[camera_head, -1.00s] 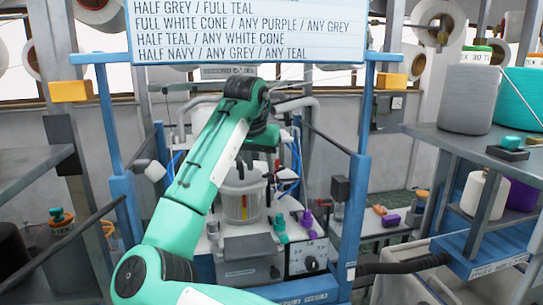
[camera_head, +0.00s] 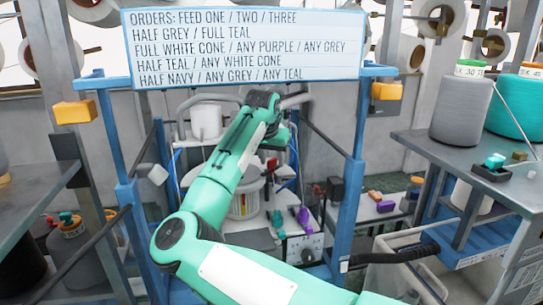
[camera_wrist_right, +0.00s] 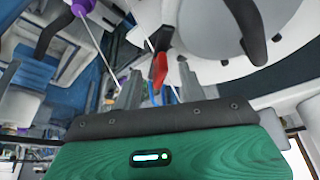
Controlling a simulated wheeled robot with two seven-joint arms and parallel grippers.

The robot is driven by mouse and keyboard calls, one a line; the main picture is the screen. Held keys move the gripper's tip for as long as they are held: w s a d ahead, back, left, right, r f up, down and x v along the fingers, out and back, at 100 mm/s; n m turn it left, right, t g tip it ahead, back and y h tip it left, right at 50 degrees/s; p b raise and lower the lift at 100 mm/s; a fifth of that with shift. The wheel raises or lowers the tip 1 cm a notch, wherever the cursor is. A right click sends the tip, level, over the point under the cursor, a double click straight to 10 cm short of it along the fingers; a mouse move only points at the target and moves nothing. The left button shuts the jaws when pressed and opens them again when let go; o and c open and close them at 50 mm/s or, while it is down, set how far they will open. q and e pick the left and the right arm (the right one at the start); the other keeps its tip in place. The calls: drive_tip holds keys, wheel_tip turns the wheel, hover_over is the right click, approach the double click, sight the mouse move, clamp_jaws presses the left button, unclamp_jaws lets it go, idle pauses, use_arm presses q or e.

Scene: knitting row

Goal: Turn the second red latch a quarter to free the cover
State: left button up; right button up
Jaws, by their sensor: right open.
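My right arm reaches up the middle of the head view, with its gripper (camera_head: 276,148) at the knitting machine; the fingertips are hard to make out there. In the right wrist view the gripper (camera_wrist_right: 160,88) is open, its two grey fingers apart. A red latch (camera_wrist_right: 159,68) shows between and just beyond the fingertips; I cannot tell if they touch it. A small red part (camera_head: 271,164) also shows below the wrist in the head view. A pale round cover (camera_wrist_right: 210,28) with dark handles lies beside the latch. My left gripper is out of view.
An order sign (camera_head: 245,48) hangs on a blue frame (camera_head: 357,170) around the machine. Purple and teal pieces (camera_head: 303,217) stand at its front. A right shelf (camera_head: 430,150) holds grey and teal cones; a left shelf (camera_head: 40,195) edges in.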

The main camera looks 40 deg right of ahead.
clamp_jaws()
drive_tip(key=shift+n, duration=0.5)
drive_tip(key=n, duration=0.2)
drive_tip(key=n+t+y, duration=0.1)
drive_tip(key=n, duration=0.1)
drive_tip(key=shift+s+d+n+t, duration=0.15)
drive_tip(key=shift+d+n+t, duration=0.05)
drive_tip(key=shift+n+t, duration=0.1)
drive_tip(key=n+y, duration=0.2)
drive_tip(key=n, duration=0.3)
drive_tip(key=shift+t, duration=0.4)
drive_tip(key=shift+n, duration=0.3)
